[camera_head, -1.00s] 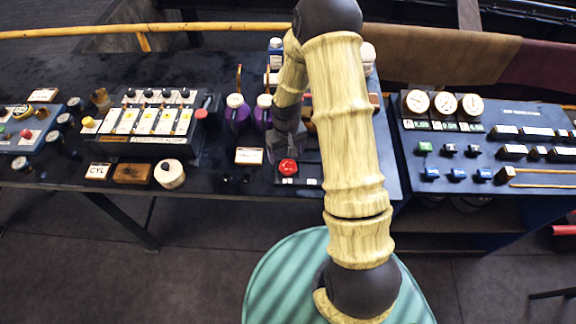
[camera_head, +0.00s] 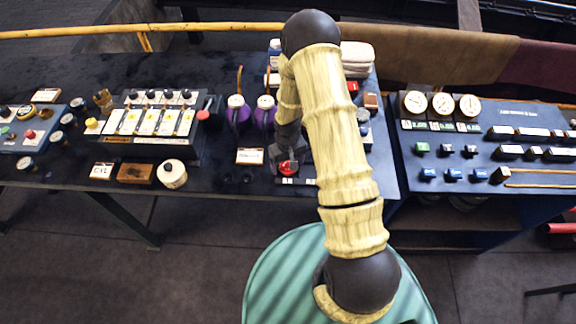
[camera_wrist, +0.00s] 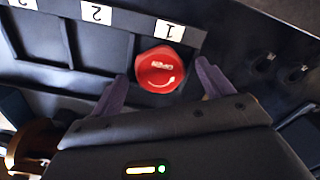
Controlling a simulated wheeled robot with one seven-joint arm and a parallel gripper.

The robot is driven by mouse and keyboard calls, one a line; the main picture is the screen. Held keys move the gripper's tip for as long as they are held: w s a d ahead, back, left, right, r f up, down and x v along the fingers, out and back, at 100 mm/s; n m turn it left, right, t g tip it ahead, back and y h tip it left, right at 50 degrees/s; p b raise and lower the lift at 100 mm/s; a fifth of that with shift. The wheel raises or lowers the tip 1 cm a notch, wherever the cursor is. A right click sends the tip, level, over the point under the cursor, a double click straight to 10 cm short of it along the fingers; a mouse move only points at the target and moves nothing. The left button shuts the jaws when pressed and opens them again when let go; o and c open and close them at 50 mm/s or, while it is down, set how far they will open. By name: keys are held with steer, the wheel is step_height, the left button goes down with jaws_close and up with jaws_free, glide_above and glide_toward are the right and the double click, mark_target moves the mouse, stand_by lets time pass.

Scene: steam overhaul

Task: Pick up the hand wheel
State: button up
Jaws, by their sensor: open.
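The hand wheel is a small red round piece (camera_wrist: 160,69) with white lettering and a curved arrow on its top. It sits in the slot marked 1 of a dark tray (camera_wrist: 100,48) in the wrist view. In the head view the hand wheel (camera_head: 287,168) shows at the table's front edge, partly covered by my gripper (camera_head: 288,158). In the wrist view my gripper (camera_wrist: 161,76) is open, with one finger on each side of the wheel. The fingers look apart from it; their height above the tray is hard to tell.
The tray's other slots look empty. A white round pot (camera_head: 172,173) is farther left. A gauge panel (camera_head: 480,140) is to the right. My arm hides part of the table.

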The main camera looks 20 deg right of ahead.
mark_target(287, 166)
steer(key=shift+c, duration=0.2)
stand_by(0.3)
steer(key=c, duration=1.2)
steer(key=shift+r, duration=0.1)
step_height(287, 166, up, 10)
steer(key=b, duration=0.2)
steer(key=shift+b, duration=0.35)
steer(key=shift+a+f+p, duration=0.1)
steer(key=shift+f+p, duration=0.1)
steer(key=shift+p, duration=0.45)
step_height(287, 166, down, 3)
steer(key=m+p, duration=0.1)
steer(key=p, duration=0.4)
steer(key=shift+f+m, duration=0.1)
steer(key=shift+m, duration=0.2)
steer(key=shift+s+f, duration=0.1)
steer(key=shift+f, duration=0.35)
